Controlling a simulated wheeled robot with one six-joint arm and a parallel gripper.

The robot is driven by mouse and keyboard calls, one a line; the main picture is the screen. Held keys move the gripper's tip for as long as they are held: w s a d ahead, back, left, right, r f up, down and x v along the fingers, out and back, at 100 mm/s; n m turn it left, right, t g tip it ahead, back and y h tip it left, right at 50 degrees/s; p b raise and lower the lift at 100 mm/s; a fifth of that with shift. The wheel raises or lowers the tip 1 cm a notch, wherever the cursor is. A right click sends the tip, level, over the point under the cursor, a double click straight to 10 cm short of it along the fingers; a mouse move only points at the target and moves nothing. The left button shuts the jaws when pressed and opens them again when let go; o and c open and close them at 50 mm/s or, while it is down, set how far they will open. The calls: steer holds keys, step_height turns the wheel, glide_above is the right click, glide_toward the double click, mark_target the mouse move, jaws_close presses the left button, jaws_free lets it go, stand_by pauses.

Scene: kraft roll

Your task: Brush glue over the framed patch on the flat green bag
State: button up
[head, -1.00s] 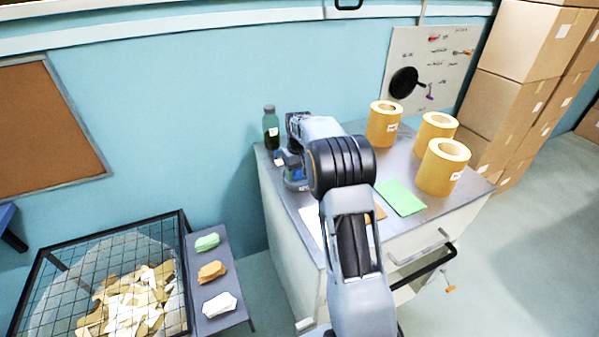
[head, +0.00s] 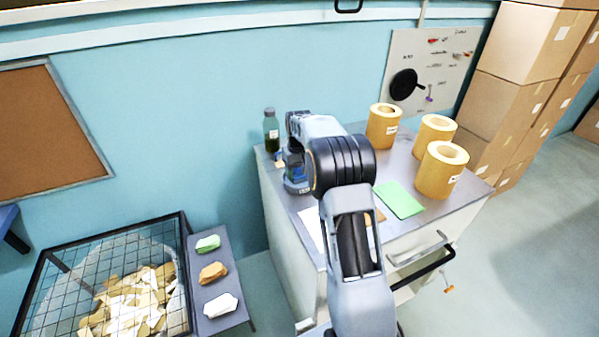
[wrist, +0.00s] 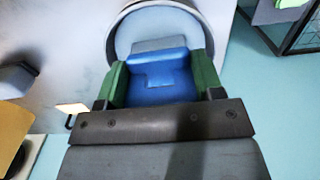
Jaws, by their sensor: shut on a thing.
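The flat green bag (head: 400,199) lies on the grey worktop, right of my arm. I cannot make out its framed patch. In the wrist view, my gripper (wrist: 160,85) has its green-padded fingers shut on a blue block, which looks like the brush's handle (wrist: 158,88). The block is over a round grey-rimmed pot (wrist: 122,32), which looks like the glue pot. The bristles are hidden. In the head view, the pot (head: 297,187) stands at the worktop's left side, with my gripper at it, mostly hidden by my arm.
Parts of a white bag (head: 311,222) and a brown bag (head: 379,215) show beside my arm. A green bottle (head: 271,132) stands at the back left. Several yellow paper rolls (head: 440,173) stand behind and right of the green bag. Below left is a mesh bin (head: 50,262).

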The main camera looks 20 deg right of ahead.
steer(key=shift+r+p, duration=1.85)
steer(key=shift+r, duration=0.85)
steer(key=shift+a+f, duration=0.2)
steer(key=shift+a, duration=0.1)
steer(key=s+a+f+m+b, duration=0.3)
steer(key=s+a, duration=0.5)
steer(key=a, duration=0.3)
steer(key=shift+f+b, duration=0.35)
steer(key=shift+f, duration=0.05)
